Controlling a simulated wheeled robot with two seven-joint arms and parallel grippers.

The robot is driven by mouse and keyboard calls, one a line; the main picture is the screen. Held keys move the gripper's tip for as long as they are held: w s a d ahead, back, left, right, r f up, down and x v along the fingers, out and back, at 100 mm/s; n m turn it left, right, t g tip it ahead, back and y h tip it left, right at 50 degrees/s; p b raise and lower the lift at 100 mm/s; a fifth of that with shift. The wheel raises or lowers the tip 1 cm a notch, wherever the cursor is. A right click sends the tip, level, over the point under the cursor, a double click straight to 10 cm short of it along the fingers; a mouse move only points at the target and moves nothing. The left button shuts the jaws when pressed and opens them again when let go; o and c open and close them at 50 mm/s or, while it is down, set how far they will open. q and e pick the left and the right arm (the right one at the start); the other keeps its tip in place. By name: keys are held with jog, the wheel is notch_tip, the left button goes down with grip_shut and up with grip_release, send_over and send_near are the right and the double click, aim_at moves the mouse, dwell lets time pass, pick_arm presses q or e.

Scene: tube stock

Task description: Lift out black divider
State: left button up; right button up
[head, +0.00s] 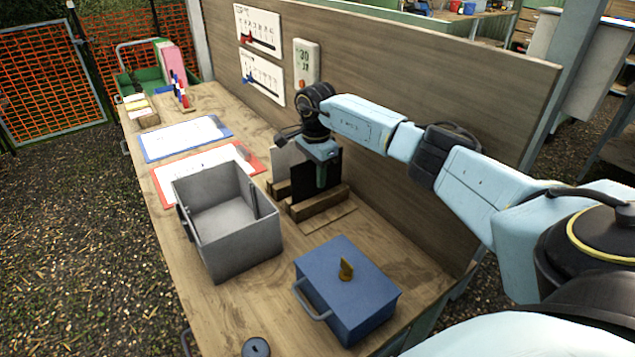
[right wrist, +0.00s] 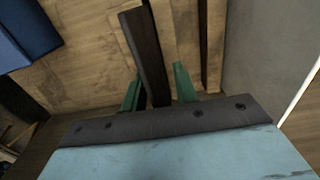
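The black divider (head: 303,180) stands upright in a slotted wooden stand (head: 318,205) near the back panel. My right gripper (head: 321,177) has come down over its top edge, with one green finger in front of its face. In the right wrist view the black divider (right wrist: 147,50) runs between the two green fingers of the gripper (right wrist: 157,88). A gap shows beside the right finger, so the fingers are open around it. A pale divider (head: 285,162) stands just behind it. My left gripper is not in view.
An open grey box (head: 240,235) stands left of the stand. A blue lidded box (head: 350,300) with a brass knob stands in front. Red and blue clipboards (head: 185,138) lie farther back. The wooden panel (head: 400,80) rises close behind the stand.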

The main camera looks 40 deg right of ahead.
grip_shut()
notch_tip(320, 180, up, 9)
jog(key=shift+r, duration=0.15)
notch_tip(320, 180, up, 3)
jog(key=shift+f+p, duration=0.2)
jog(key=shift+p, duration=0.75)
notch_tip(320, 180, up, 5)
jog(key=p, duration=0.4)
jog(key=shift+f+p, duration=0.15)
jog(key=shift+p, duration=0.15)
